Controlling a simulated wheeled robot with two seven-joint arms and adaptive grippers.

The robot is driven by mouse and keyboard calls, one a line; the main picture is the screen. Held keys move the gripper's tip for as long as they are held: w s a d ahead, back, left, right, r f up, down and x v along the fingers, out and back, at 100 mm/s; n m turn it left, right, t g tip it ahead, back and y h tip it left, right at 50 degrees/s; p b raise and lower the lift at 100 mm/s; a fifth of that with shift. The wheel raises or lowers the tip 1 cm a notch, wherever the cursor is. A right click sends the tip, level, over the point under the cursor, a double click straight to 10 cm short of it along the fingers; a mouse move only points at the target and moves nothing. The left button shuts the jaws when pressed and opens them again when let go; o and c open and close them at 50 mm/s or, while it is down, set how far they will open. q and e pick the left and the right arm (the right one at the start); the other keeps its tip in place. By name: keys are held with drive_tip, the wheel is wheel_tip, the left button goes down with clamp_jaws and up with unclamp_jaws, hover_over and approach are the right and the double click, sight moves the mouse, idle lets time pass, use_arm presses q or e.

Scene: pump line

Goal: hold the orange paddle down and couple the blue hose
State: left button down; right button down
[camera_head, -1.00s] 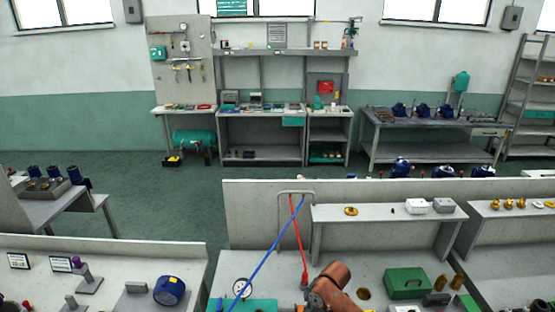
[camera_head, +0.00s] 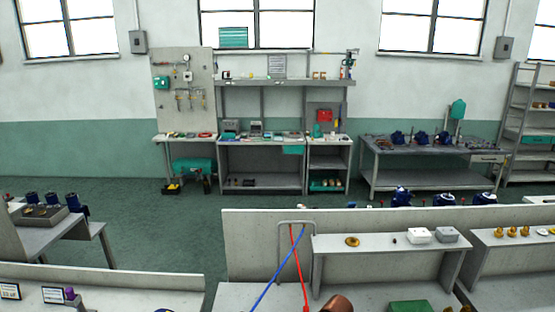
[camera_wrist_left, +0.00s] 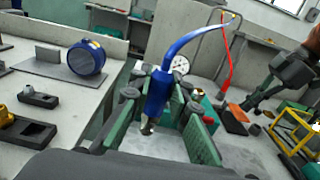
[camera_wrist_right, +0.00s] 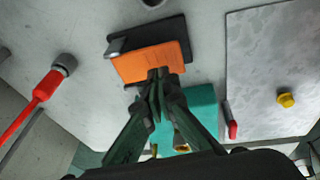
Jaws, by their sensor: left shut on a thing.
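The orange paddle (camera_wrist_right: 150,62) lies over a dark base plate in the right wrist view. My right gripper (camera_wrist_right: 157,74) is shut, its fingertips together over the paddle's near edge. They look touching, but I cannot tell how far the paddle is pressed. My left gripper (camera_wrist_left: 155,98) is shut on the blue hose (camera_wrist_left: 158,88) by its thick end, with a metal tip pointing down. The blue hose (camera_head: 278,268) also shows in the head view, running down from a rack. Both grippers are below the head view.
A red hose (camera_wrist_right: 40,95) ends in a grey fitting beside the paddle. A teal block (camera_wrist_right: 195,112) lies near my right fingers. A pressure gauge (camera_wrist_left: 180,65) stands behind the blue hose end. A blue round device (camera_wrist_left: 87,58) sits on the left bench. A shelf (camera_head: 380,244) crosses the bench's back.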

drive_tip(key=shift+f, duration=0.25)
use_arm(q)
drive_tip(key=shift+f+b, duration=0.4)
drive_tip(key=shift+f, duration=0.05)
use_arm(e)
drive_tip(key=shift+s+f, duration=0.1)
drive_tip(key=shift+f, duration=1.5)
use_arm(q)
drive_tip(key=w+d+f+n+y, duration=0.1)
drive_tip(key=w+d+y, duration=0.1)
drive_tip(key=w, duration=0.4)
drive_tip(key=w+d+f+n+y, duration=0.1)
drive_tip(key=w+d+f, duration=0.1)
drive_tip(key=w, duration=0.5)
drive_tip(key=w+d+r+n+y, duration=0.1)
drive_tip(key=w+d+r, duration=0.1)
drive_tip(key=w+d, duration=0.8)
drive_tip(key=shift+d+y, duration=0.3)
drive_tip(key=shift+f, duration=0.85)
